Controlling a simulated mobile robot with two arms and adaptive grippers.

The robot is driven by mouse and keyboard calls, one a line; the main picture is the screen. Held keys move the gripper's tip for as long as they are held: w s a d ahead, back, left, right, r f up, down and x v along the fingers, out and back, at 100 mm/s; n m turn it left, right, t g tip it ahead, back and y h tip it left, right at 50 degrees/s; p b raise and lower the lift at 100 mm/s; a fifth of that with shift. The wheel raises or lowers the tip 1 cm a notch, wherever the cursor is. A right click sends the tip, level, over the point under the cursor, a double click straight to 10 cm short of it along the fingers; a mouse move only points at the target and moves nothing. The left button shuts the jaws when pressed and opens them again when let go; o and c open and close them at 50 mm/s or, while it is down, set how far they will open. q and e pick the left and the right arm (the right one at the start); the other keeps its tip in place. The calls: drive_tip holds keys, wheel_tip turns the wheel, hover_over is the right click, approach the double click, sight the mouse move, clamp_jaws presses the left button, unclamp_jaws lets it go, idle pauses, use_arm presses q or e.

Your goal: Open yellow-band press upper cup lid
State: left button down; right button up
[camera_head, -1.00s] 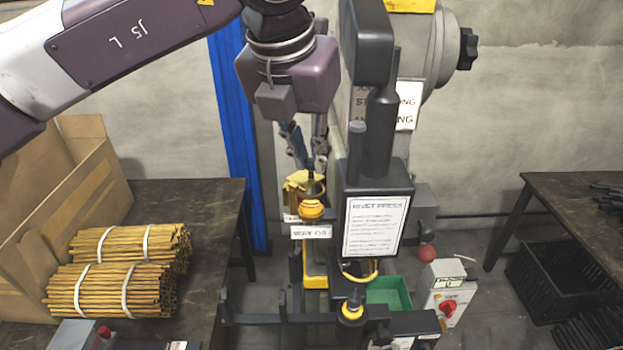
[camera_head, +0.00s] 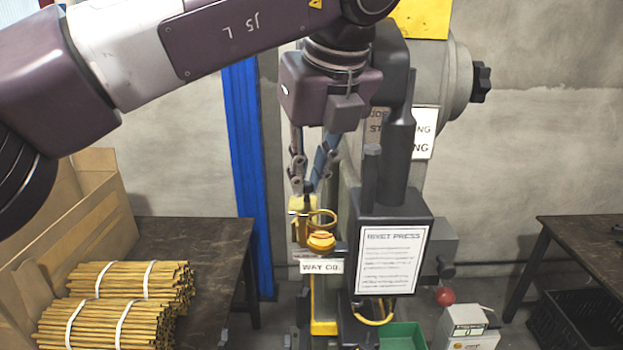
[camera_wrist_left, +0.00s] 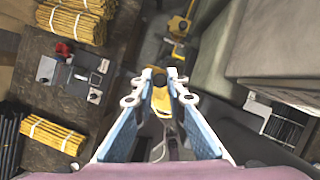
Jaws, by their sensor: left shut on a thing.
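The rivet press (camera_head: 393,260) stands in the middle of the head view, dark with a white sign on its front. Its upper cup (camera_head: 321,241) is orange-yellow and sits above a white label. A thin yellow ring (camera_head: 322,217) shows just above the cup. My left gripper (camera_head: 307,188) comes down from above, behind and slightly left of the cup, its fingers shut on a small part that seems to belong to the upper cup lid. In the left wrist view, a yellow piece (camera_wrist_left: 161,99) shows between the fingertips. The fingers hide part of the contact. My right gripper is out of view.
A lower yellow ring (camera_head: 372,315) sits below the press sign, near a green bin (camera_head: 402,337). A red ball knob (camera_head: 445,296) sticks out at the right. A blue post (camera_head: 241,160) stands behind. The left table (camera_head: 190,235) carries bundles of yellow sticks (camera_head: 125,305).

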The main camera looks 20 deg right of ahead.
use_arm(q)
drive_tip(key=shift+a+n, duration=0.1)
drive_tip(key=shift+n, duration=0.3)
drive_tip(key=c, duration=1.9)
unclamp_jaws()
drive_tip(key=shift+c, duration=0.2)
drive_tip(key=shift+r, duration=0.1)
drive_tip(key=v, duration=0.7)
drive_tip(key=shift+r, duration=0.25)
